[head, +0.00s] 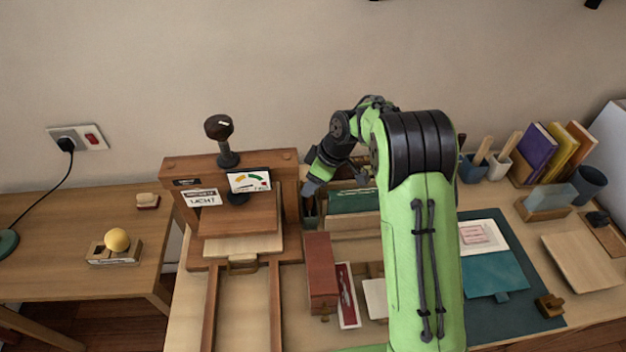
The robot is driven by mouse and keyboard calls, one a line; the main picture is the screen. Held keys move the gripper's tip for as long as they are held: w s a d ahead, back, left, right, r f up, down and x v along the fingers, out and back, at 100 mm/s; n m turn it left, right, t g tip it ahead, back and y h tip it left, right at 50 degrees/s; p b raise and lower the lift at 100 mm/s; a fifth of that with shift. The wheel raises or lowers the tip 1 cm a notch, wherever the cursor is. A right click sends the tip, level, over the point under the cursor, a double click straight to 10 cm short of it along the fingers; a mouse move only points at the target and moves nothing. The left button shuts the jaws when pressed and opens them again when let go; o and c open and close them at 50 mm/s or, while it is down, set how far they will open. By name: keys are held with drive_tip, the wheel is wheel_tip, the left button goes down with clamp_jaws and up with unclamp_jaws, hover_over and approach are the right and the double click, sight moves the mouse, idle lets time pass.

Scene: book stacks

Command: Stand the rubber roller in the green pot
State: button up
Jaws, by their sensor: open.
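My gripper (309,212) points down beside the right post of the wooden press, near a box with green contents (352,203). It is open; its fingertips are small and dark here, and I see nothing held. I cannot make out the rubber roller. I see no clearly green pot; my arm covers part of the bench behind it. A blue pot (472,170) and a white pot (499,168), each with a wooden handle sticking up, stand right of my arm. A dark slate pot (590,184) stands at the far right.
The wooden press (232,165) stands left of my gripper. A reddish-brown box (320,270) lies in front. Upright books (555,150) stand at the back right. A blue-green mat (525,295) and a pale board (580,262) lie right. A side table (60,225) stands left.

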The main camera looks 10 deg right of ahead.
drive_tip(key=p+v, duration=0.3)
drive_tip(key=v, duration=1.2)
drive_tip(key=shift+r+p, duration=0.35)
drive_tip(key=shift+d, duration=0.1)
drive_tip(key=s+r+m+t+h, duration=0.1)
drive_tip(key=s+r+m, duration=0.2)
drive_tip(key=s+r, duration=0.35)
drive_tip(key=s+r+m+t+h, duration=0.1)
drive_tip(key=s+r+m, duration=0.25)
drive_tip(key=s, duration=0.55)
drive_tip(key=s+d+f+m+h, duration=0.1)
drive_tip(key=s+d+f+m, duration=0.1)
drive_tip(key=s, duration=0.5)
drive_tip(key=s+d+f+m+t+h, duration=0.1)
drive_tip(key=s+d+f+m, duration=0.1)
drive_tip(key=s+m, duration=0.2)
drive_tip(key=s, duration=0.3)
drive_tip(key=shift+t, duration=0.3)
